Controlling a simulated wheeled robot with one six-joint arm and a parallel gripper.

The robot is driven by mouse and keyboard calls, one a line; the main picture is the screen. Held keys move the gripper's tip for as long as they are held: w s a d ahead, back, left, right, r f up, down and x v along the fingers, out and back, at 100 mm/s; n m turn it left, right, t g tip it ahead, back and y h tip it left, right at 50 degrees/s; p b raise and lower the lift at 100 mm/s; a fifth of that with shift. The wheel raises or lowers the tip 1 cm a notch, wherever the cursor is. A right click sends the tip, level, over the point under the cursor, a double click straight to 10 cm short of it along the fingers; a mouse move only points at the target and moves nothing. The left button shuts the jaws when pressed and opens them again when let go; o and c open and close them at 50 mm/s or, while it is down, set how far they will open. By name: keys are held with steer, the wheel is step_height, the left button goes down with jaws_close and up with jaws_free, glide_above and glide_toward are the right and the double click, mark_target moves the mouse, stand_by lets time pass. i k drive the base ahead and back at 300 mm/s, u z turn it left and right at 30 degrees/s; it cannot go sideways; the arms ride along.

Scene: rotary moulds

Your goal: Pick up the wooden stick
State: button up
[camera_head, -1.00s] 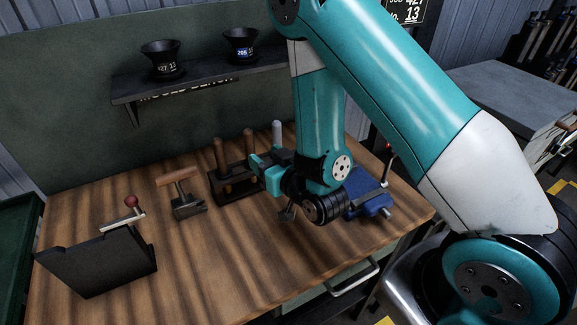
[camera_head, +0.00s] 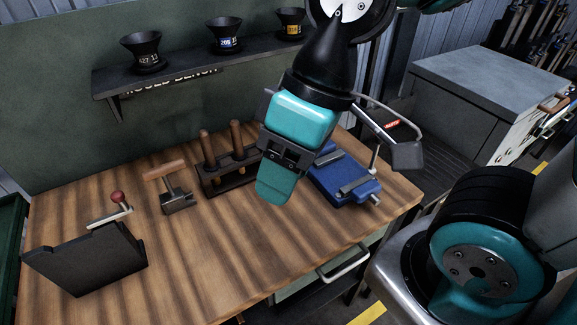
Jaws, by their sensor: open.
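Two upright wooden sticks, a left one (camera_head: 208,149) and a right one (camera_head: 237,140), stand in a black rack (camera_head: 213,184) at the back middle of the bench. The frames do not show which one the task means. My gripper (camera_head: 275,183) is open and empty, with teal fingers pointing down. It appears just right of the rack in the picture, apart from both sticks, and covers the rack's right end. Its far finger is largely hidden.
A blue vise (camera_head: 343,184) sits right of my gripper. A wooden-handled tool (camera_head: 174,188) stands left of the rack. A black plate (camera_head: 85,263) and a red-knobbed lever (camera_head: 118,199) are at the left. The shelf (camera_head: 200,72) holds dark cups. The bench's front middle is clear.

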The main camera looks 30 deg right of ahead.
mark_target(239, 154)
steer(key=i, duration=0.35)
steer(key=u, duration=1.35)
